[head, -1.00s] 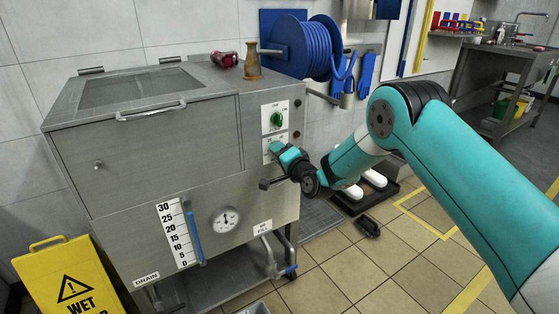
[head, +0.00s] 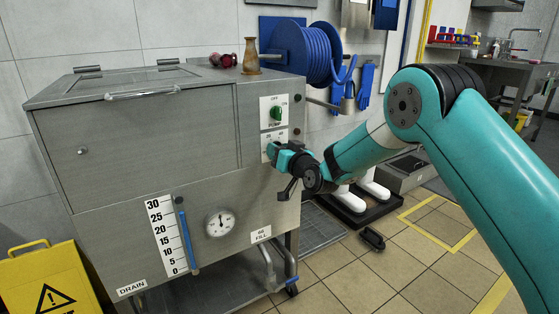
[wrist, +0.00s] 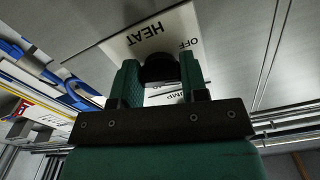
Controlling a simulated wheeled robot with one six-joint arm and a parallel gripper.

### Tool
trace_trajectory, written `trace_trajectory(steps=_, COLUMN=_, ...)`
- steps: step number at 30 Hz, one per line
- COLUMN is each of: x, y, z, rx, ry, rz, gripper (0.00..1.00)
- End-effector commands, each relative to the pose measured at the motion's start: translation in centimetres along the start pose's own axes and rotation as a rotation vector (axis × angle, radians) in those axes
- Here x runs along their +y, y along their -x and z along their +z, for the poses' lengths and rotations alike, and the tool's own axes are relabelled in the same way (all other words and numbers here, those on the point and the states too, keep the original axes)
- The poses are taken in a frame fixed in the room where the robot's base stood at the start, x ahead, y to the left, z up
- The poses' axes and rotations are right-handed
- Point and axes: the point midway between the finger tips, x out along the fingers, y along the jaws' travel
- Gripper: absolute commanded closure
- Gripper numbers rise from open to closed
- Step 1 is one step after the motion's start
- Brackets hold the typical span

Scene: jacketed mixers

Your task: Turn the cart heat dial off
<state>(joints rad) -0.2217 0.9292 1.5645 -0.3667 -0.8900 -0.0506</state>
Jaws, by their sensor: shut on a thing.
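The steel cart (head: 150,150) fills the left and middle of the head view. Its heat dial (wrist: 160,68) is a dark knob on a white plate lettered HEAT and OFF (wrist: 150,32) in the wrist view. My gripper (wrist: 158,78) is shut on the heat dial, one finger on each side. In the head view my gripper (head: 274,152) is at the cart's right front panel and hides the dial and part of its plate (head: 272,137). The dial's pointer position cannot be made out.
Just above is the green pump knob (head: 276,113) on its own plate. A gauge (head: 221,222) and a level scale (head: 168,237) are lower on the cart. A brass-coloured vessel (head: 251,57) stands on top. A yellow wet-floor sign (head: 45,280) stands at left.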

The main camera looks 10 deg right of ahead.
Motion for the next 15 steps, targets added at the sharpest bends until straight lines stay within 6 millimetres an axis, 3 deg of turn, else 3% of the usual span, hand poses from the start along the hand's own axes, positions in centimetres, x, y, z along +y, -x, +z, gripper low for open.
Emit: trace_trajectory(steps=15, x=0.08, y=0.02, z=0.21, rx=-0.003, ry=0.237, rz=-0.001, gripper=0.83)
